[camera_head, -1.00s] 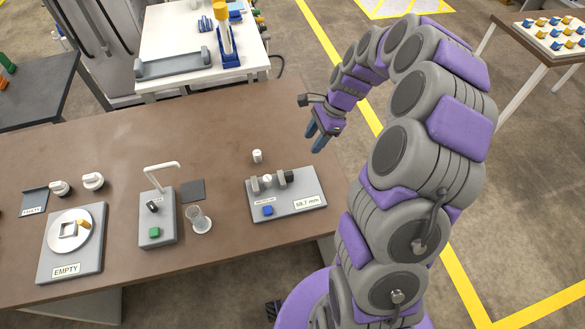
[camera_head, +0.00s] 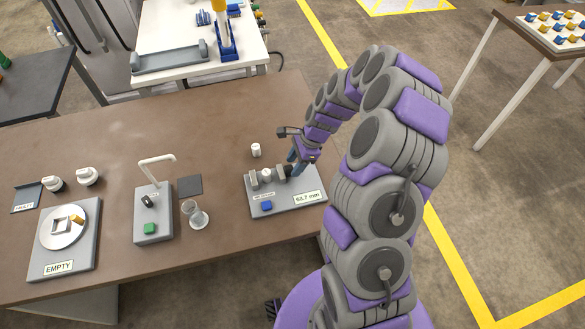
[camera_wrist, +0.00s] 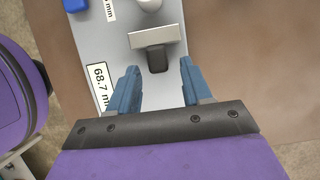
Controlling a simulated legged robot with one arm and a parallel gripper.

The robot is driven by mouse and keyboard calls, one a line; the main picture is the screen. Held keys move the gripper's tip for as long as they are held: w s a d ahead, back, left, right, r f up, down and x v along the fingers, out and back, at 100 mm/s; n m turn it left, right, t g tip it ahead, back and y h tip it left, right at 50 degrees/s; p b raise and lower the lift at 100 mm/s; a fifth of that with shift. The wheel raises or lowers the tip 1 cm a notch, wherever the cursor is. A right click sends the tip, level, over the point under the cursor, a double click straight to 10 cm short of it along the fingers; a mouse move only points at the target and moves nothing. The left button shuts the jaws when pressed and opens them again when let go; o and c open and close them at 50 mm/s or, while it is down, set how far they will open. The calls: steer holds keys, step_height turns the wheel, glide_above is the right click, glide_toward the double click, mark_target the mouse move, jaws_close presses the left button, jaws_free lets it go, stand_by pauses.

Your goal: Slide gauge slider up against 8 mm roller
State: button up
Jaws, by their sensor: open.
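The gauge is a grey plate (camera_head: 290,206) on the brown table, with a "68.7 mm" readout (camera_head: 308,197). On it, a white roller (camera_head: 267,174) stands between a grey block (camera_head: 253,179) on the left and the gauge slider (camera_head: 281,172) on the right. In the wrist view the slider (camera_wrist: 156,36) is a pale bar with a dark knob (camera_wrist: 157,60); the roller (camera_wrist: 149,4) is cut off at the top edge, with a gap to the slider. My gripper (camera_wrist: 160,77) is open, its blue fingertips either side of the knob, apparently not touching. In the head view my gripper (camera_head: 294,162) is at the slider's right.
A blue button (camera_head: 266,206) is on the plate's front. Another white cylinder (camera_head: 256,150) stands just behind the plate. To the left are a dark square pad (camera_head: 189,185), a clear cup (camera_head: 198,217) and a grey device with a white spout (camera_head: 153,213). The table's back is clear.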

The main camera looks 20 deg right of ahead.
steer(key=shift+x, duration=1.1)
steer(key=shift+c, duration=0.4)
jaws_close()
